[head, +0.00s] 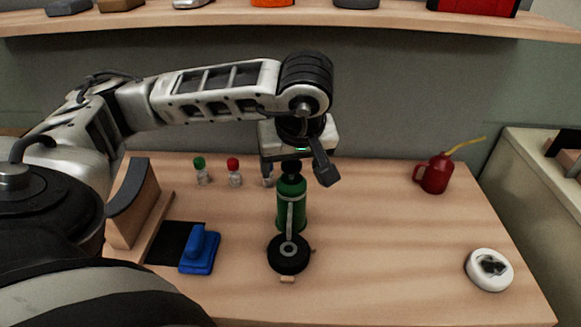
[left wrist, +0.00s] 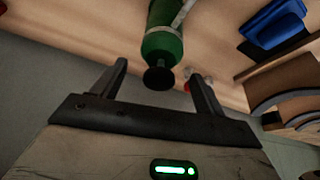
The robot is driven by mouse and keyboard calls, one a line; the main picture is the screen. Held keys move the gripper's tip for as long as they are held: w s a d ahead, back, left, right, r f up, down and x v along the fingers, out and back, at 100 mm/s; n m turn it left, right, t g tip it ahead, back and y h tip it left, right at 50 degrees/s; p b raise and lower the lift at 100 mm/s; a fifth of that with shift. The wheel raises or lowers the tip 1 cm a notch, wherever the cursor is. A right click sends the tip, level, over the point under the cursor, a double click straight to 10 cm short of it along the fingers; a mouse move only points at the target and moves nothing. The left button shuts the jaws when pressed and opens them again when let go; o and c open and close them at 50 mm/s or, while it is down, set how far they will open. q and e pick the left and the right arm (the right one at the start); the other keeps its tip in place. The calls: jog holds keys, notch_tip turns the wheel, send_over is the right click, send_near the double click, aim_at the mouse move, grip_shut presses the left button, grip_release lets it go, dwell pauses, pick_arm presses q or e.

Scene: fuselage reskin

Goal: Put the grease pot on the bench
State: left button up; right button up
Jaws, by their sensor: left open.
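No thing is plainly marked as the grease pot, so I cannot tell which it is. A green canister (head: 291,208) with a black knob stands on the wooden bench (head: 375,265), and a pale bar runs down its front to a black disc (head: 289,254). My left gripper (head: 295,170) is open above the canister, its fingers pointing down. In the left wrist view the canister (left wrist: 163,46) has its black knob between or just beyond the open fingers (left wrist: 160,72), with gaps on both sides. My right gripper is out of view.
Small bottles with green (head: 201,172) and red (head: 234,173) caps stand behind. A blue block (head: 200,250) and curved wooden stand (head: 136,205) are left. A red oil can (head: 434,174) and white dish (head: 489,271) are right. A shelf (head: 200,21) crosses above. The bench's middle right is clear.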

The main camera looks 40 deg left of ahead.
pick_arm(q)
jog(key=p+v, duration=0.2)
jog(key=v, duration=0.6)
jog(key=shift+r+p, duration=0.25)
jog(key=shift+p, duration=0.15)
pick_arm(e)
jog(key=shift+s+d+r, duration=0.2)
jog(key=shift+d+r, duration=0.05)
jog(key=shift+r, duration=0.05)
pick_arm(q)
jog(key=shift+d, duration=0.1)
